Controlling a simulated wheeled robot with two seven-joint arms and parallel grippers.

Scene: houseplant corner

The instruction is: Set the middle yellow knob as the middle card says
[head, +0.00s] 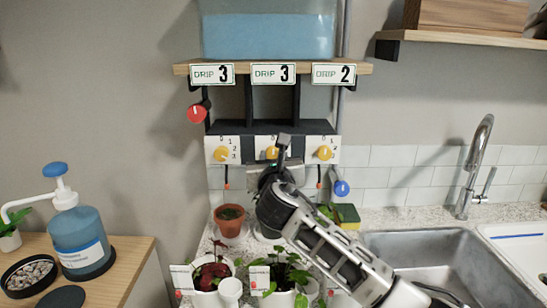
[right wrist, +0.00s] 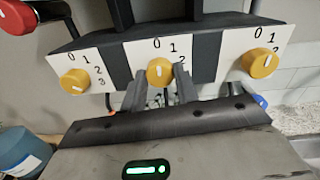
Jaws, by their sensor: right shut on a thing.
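The middle yellow knob (head: 271,153) sits on its white dial plate under the shelf. The middle card (head: 273,74) reads DRIP 3. My right gripper (right wrist: 160,80) is shut on the middle yellow knob (right wrist: 160,70), one finger on each side. In the right wrist view the knob's white mark stands about upright, toward the 0. The 0, 1 and part of the 2 show on its plate; the 3 is hidden by a finger. In the head view my gripper covers part of the plate. My left gripper is not in view.
The left yellow knob (head: 221,154) and right yellow knob (head: 324,153) flank it closely. A red handle (head: 197,114) and a blue handle (head: 341,188) are at the sides. Potted plants (head: 283,276) stand below my arm. A sink (head: 440,255) is at right.

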